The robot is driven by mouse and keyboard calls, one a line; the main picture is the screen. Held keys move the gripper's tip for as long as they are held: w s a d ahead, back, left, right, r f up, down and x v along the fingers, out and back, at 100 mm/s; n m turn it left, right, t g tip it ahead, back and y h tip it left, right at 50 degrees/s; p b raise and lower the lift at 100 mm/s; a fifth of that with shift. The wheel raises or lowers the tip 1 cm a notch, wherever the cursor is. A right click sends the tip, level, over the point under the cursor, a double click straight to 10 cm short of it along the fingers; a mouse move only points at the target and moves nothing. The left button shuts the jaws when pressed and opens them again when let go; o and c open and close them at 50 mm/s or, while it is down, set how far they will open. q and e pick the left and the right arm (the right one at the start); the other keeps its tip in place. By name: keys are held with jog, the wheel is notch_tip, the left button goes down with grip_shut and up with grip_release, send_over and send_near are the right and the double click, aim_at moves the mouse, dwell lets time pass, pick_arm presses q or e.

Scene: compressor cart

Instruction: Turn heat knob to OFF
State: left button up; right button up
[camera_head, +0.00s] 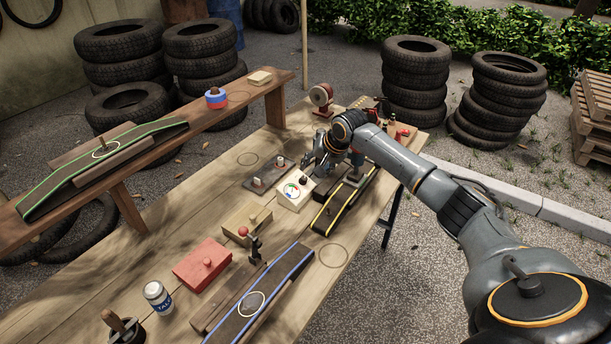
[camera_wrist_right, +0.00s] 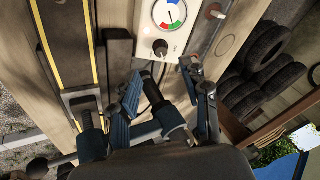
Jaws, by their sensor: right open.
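The heat knob (camera_head: 303,180) is a small dark knob on a cream box (camera_head: 292,203) with a round blue, green and red dial. In the right wrist view the knob (camera_wrist_right: 160,48) sits on the box's face below the dial (camera_wrist_right: 169,14). My right gripper (camera_head: 323,164) is just behind and right of the box in the head view. In the wrist view its open fingers (camera_wrist_right: 162,78) spread to either side, with their tips a little short of the knob. Nothing is between them at the tips. My left gripper does not show.
The box stands on a wooden table (camera_head: 180,230). A dark plate with small switches (camera_head: 268,174) is left of it, and a yellow-edged belt track (camera_head: 345,203) is right. A red box (camera_head: 202,265) and a white can (camera_head: 157,297) stand nearer.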

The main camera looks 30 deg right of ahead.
aim_at(305, 178)
jog(key=x, duration=0.4)
jog(key=shift+w, duration=0.1)
jog(key=shift+x, duration=1.2)
jog(key=shift+w+f, duration=0.15)
jog(key=shift+f, duration=0.1)
jog(key=shift+w+f, duration=0.1)
jog(key=shift+f, duration=0.15)
jog(key=shift+w+a+f, duration=0.1)
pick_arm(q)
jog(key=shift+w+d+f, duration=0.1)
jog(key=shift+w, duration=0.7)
pick_arm(e)
grip_shut()
